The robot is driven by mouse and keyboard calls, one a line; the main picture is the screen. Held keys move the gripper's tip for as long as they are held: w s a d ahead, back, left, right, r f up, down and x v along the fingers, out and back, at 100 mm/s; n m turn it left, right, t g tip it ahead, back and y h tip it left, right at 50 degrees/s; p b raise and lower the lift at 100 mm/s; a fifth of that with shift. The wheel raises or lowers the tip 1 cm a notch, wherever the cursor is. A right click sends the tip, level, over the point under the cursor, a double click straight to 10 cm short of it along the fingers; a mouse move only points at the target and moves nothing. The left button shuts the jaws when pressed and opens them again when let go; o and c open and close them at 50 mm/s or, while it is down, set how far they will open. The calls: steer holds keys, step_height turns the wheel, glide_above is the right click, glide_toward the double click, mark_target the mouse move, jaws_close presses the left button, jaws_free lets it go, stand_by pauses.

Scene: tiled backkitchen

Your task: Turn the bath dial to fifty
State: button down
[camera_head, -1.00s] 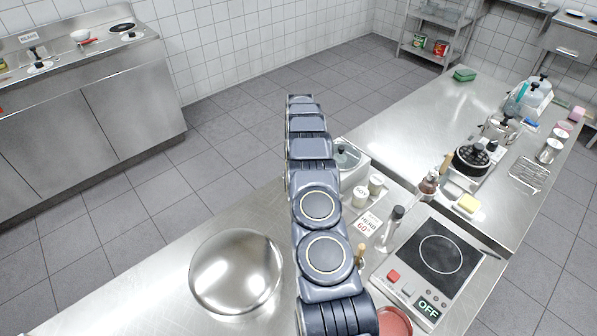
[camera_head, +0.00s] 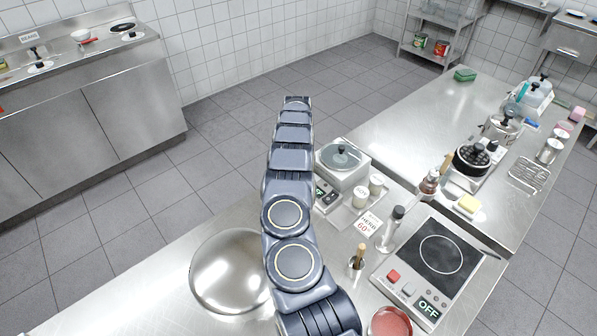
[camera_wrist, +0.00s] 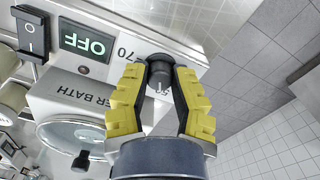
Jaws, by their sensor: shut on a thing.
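The water bath (camera_head: 343,172) is a white and grey box with a round clear lid, right of my arm in the head view. In the wrist view its front panel (camera_wrist: 109,73) has a green display (camera_wrist: 84,42) reading OFF and a black rocker switch (camera_wrist: 31,32). The bath dial (camera_wrist: 160,72) is a dark knob with a pale mark on its near side. A "70" is printed beside it; the other scale marks are mostly hidden by the fingers. My gripper (camera_wrist: 160,78), with yellow-padded fingers, is shut on the dial, one finger each side. My gripper is hidden in the head view.
A sign reading HERB 60° (camera_head: 369,223), lidded jars (camera_head: 361,196) and a pepper mill (camera_head: 390,230) stand near the bath. A hotplate (camera_head: 436,250) reading OFF is to the right.

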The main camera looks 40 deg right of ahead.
steer(key=shift+s+a+f, duration=0.2)
steer(key=shift+s+f, duration=0.05)
steer(key=c, duration=0.8)
jaws_free()
steer(key=shift+w+d+r, duration=0.1)
steer(key=shift+r, duration=0.1)
steer(key=shift+w+r, duration=0.1)
steer(key=shift+r, duration=0.25)
step_height(320, 180, up, 11)
